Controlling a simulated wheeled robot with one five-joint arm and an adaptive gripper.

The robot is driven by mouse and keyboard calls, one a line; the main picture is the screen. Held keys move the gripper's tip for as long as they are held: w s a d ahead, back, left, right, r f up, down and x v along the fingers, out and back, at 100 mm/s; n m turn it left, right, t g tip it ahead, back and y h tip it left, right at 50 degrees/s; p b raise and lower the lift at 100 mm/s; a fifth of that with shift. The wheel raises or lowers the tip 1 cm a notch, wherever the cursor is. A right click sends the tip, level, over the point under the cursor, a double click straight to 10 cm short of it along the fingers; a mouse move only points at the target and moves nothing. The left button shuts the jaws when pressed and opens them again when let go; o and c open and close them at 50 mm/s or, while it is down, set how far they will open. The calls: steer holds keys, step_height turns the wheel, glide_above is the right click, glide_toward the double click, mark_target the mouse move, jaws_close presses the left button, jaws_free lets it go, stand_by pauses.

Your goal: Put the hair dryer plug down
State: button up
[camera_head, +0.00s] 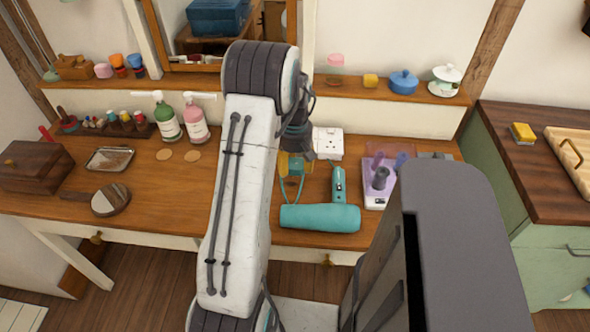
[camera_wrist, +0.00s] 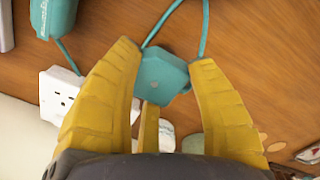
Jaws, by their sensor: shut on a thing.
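The hair dryer plug is a teal block (camera_wrist: 162,75) with a teal cord running from it, seen in the wrist view. My gripper (camera_wrist: 163,62) has its yellow fingers on either side of the plug and is shut on it. In the head view my gripper (camera_head: 291,165) is over the back of the wooden desk, partly hidden by my arm. The teal hair dryer (camera_head: 320,217) lies on the desk in front of it, handle pointing back. The plug's height above the desk is hard to tell.
A white socket box (camera_head: 328,143) stands behind and right of my gripper. A lilac stand (camera_head: 380,183) is right of the hair dryer. Green (camera_head: 166,118) and pink (camera_head: 195,122) pump bottles stand left of my arm. Bare desk (camera_head: 165,200) lies at the left front.

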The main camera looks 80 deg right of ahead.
mark_target(295, 172)
steer(key=shift+f+p, duration=0.9)
steer(key=shift+f, duration=0.75)
steer(key=shift+f+b, duration=0.55)
steer(key=shift+b, duration=0.05)
steer(key=o, duration=1.1)
steer(key=shift+r, duration=0.2)
